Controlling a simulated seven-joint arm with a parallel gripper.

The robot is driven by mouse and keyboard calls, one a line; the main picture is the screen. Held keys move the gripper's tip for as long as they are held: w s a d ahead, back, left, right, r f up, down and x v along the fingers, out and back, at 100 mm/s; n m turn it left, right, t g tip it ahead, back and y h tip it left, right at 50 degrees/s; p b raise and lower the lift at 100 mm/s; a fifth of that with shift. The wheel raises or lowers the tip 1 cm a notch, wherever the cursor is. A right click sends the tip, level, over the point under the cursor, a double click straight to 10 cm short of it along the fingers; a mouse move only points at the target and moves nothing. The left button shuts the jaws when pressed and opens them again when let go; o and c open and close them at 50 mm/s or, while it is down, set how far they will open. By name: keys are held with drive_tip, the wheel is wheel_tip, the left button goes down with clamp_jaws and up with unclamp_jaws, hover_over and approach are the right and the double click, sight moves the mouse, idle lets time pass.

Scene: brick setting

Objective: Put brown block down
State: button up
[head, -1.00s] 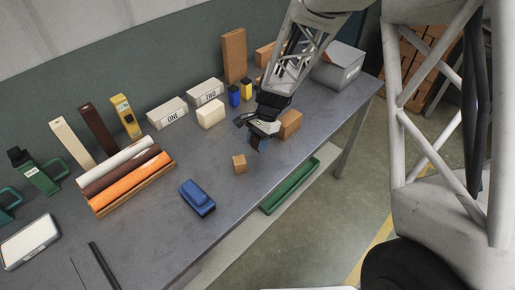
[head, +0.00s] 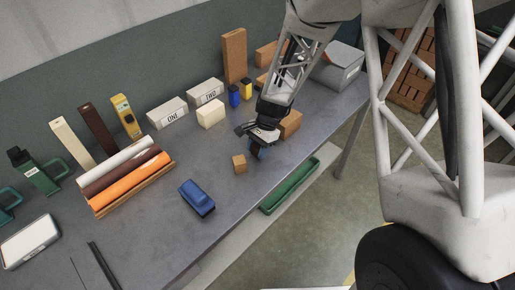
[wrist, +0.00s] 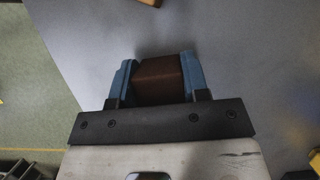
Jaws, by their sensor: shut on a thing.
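My gripper (head: 259,153) is low over the grey table (head: 150,240), near its front edge. In the wrist view its two blue fingers (wrist: 160,80) are shut on the dark brown block (wrist: 158,76), one finger on each side. In the head view the held block is hidden by the gripper, and I cannot tell whether it touches the table. A small tan block (head: 239,164) stands just left of the gripper. A larger brown block (head: 291,122) stands behind it to the right.
A blue eraser-like object (head: 197,198) lies front left. Colored rolls (head: 125,178) lie further left. Cream block (head: 210,114), boxes marked ONE (head: 167,113) and TWO (head: 205,92) stand behind. A green tray (head: 290,186) is below the table edge.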

drive_tip(key=o, duration=0.9)
drive_tip(key=shift+r, duration=0.15)
drive_tip(key=shift+v, duration=6)
drive_tip(key=shift+s, duration=0.1)
drive_tip(key=s+d+r+n+t+h, duration=0.1)
drive_tip(key=s+d+r+n, duration=0.1)
drive_tip(key=s+d+r, duration=0.35)
drive_tip(key=s+d+r+n+t, duration=0.2)
drive_tip(key=s+r, duration=0.5)
drive_tip(key=r, duration=0.1)
drive_tip(key=shift+s+d+r+n+t+h, duration=0.45)
drive_tip(key=shift+s+d+r+n, duration=0.5)
drive_tip(key=shift+s, duration=1.9)
drive_tip(key=shift+s+d+r+n+t+h, duration=0.5)
drive_tip(key=shift+s+d+r, duration=0.65)
drive_tip(key=shift+s, duration=1.65)
drive_tip(key=shift+s+d+r+n+t+h, duration=0.35)
drive_tip(key=shift+s+d+r+n, duration=0.7)
drive_tip(key=shift+s, duration=1.8)
drive_tip(key=shift+d+f, duration=0.2)
drive_tip(key=shift+f, duration=0.1)
